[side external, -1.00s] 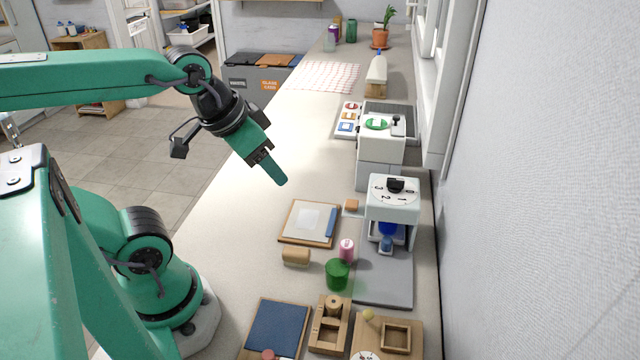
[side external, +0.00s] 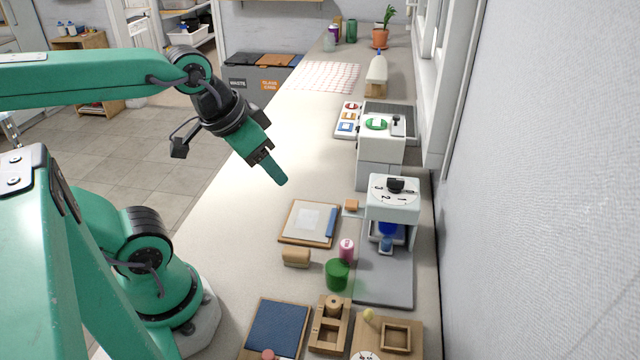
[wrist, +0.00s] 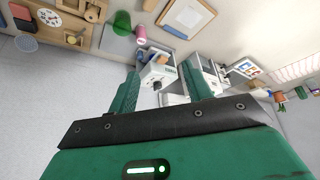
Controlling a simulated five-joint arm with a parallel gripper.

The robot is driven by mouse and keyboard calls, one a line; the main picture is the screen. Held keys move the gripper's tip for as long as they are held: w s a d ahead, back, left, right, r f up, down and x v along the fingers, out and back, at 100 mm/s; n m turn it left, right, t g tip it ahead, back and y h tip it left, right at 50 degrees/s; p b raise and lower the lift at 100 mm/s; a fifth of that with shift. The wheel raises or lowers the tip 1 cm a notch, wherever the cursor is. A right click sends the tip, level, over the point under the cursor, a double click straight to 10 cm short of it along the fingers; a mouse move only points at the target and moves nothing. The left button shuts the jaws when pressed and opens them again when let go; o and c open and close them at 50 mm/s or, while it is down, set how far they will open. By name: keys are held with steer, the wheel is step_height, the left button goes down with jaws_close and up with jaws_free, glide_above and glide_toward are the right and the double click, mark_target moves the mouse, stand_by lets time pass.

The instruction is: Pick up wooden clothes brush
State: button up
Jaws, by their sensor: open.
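The wooden clothes brush appears to be the small tan block (side external: 296,257) lying on the counter, in front of the framed board and left of the green cup. Its bristles cannot be made out. In the wrist view a brown piece of it seems to show at the top edge (wrist: 150,4), cut off by the frame. My gripper (side external: 277,175) hangs above the counter, up and to the left of the block in the side view, well apart from it. In the wrist view its two green fingers (wrist: 158,70) are spread with nothing held between them.
A framed board (side external: 309,222) lies behind the block. A green cup (side external: 337,275) and pink cylinder (side external: 346,250) stand to its right. A white machine (side external: 392,198) stands near the wall. A blue panel (side external: 277,328) and wooden trays (side external: 387,338) lie nearer.

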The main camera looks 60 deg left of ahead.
steer(key=shift+o, duration=0.3)
stand_by(0.4)
steer(key=m+g, duration=0.5)
steer(key=m, duration=0.3)
glide_above(296, 251)
step_height(296, 251, down, 15)
steer(key=shift+a+f, duration=0.1)
steer(key=shift+f, duration=0.05)
steer(key=shift+f+m+g, duration=0.3)
steer(key=shift+f+m, duration=0.1)
steer(key=shift+f, duration=0.2)
steer(key=shift+f, duration=1.3)
steer(key=shift+f, duration=0.15)
steer(key=shift+f, duration=2.45)
